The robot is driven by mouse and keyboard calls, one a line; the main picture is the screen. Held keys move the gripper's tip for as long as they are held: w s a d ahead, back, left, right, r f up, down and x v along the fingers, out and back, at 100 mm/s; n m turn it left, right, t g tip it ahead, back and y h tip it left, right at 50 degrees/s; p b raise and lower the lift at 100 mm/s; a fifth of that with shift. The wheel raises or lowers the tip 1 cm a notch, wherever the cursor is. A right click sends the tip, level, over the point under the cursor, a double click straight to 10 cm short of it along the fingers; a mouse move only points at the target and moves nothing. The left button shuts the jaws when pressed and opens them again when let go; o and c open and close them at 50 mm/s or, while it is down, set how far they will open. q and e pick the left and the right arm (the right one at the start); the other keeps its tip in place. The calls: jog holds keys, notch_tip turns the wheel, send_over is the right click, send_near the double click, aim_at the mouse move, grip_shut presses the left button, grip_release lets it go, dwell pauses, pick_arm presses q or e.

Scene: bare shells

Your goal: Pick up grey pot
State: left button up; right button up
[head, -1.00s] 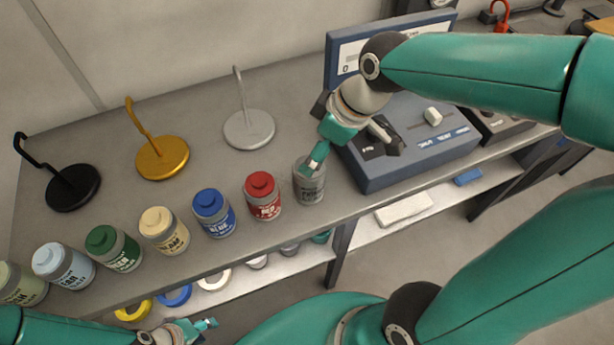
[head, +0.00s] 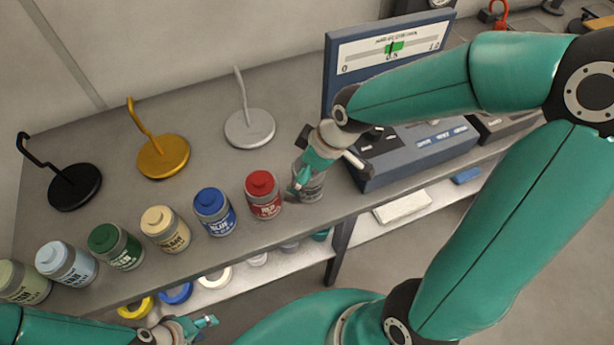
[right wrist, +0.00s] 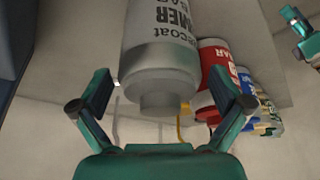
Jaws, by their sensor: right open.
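The grey pot (head: 312,190) stands upright at the front edge of the bench, right of the red pot (head: 263,195). My right gripper (head: 303,180) is over it and hides part of its top. In the right wrist view the grey pot (right wrist: 162,55) has its lid towards the palm. The open fingers of my right gripper (right wrist: 168,80) lie to either side of it, with gaps; I see no contact. My left gripper (head: 207,326) is low in front of the bench, empty, its fingers apart.
More pots, such as the blue pot (head: 213,212), stand in a row to the left. Black, gold and silver (head: 250,128) hook stands are behind. A blue-grey device (head: 420,155) sits close on the right. A lower shelf (head: 270,270) holds rings.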

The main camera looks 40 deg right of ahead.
jog(key=c, duration=1.5)
jog(key=shift+r, duration=0.1)
